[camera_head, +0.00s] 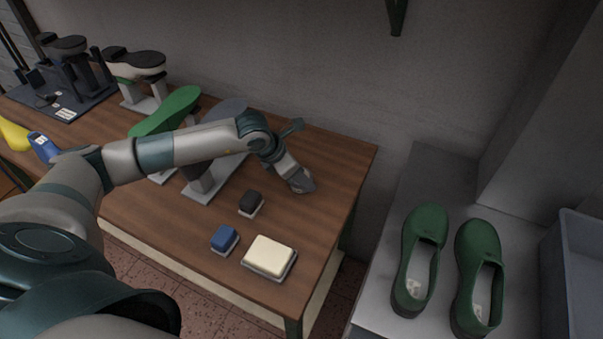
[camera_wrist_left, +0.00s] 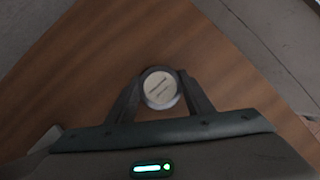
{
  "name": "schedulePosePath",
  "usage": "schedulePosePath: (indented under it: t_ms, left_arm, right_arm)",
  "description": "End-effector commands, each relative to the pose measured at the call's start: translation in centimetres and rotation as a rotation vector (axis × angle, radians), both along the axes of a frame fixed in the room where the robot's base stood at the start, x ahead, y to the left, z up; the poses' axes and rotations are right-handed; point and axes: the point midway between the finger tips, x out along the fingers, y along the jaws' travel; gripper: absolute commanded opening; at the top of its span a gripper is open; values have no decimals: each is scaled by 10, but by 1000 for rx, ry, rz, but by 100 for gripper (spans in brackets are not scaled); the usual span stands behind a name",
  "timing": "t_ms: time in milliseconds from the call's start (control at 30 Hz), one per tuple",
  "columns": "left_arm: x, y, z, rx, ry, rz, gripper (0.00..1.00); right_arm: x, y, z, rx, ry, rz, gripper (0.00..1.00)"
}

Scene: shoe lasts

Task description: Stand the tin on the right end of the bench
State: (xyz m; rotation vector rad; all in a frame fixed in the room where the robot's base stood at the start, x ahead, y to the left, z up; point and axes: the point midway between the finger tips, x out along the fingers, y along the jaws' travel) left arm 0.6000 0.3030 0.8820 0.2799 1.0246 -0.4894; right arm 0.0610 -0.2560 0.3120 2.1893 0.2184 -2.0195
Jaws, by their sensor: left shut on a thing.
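My left gripper (camera_wrist_left: 161,95) is shut on the tin (camera_wrist_left: 159,87), a small round thing with a pale top and two dark marks, in the left wrist view. The gripper (camera_head: 303,185) also shows in the head view, low over the right end of the wooden bench (camera_head: 340,170). The tin is hidden behind the gripper there. I cannot tell whether the tin touches the bench top. My right gripper is not in view.
A dark block (camera_head: 250,203), a blue block (camera_head: 224,239) and a cream block (camera_head: 269,256) lie near the bench's front right. Shoe lasts on stands line the back left. Green shoes (camera_head: 420,260) stand on a grey surface at right. The bench's far right corner is clear.

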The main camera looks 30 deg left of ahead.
Motion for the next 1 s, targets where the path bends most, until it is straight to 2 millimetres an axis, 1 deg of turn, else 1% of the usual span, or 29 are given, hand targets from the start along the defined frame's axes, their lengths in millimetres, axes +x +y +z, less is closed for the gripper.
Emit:
schedulePosePath:
  t_ms: [100, 267, 300, 333, 367, 800, 867, 1000]
  left_arm:
    - [0, 0, 0, -1, -1, 0, 22]
    - [0, 0, -2, -1, -1, 0, 22]
    - [0, 0, -2, 0, 0, 0, 54]
    - [0, 0, -1, 0, 0, 0, 61]
    - [0, 0, -1, 0, 0, 0, 66]
    - [0, 1, 2, 1, 0, 0, 66]
    - [-2, 2, 4, 1, -2, 0, 66]
    - [-8, 6, 18, 0, -2, 0, 66]
  right_arm:
    - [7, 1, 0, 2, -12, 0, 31]
    - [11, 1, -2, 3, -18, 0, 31]
    - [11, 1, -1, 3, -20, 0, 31]
    - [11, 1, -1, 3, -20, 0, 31]
    - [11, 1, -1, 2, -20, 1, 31]
    - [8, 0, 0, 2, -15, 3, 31]
    - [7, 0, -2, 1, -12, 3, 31]
    - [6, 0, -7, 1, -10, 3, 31]
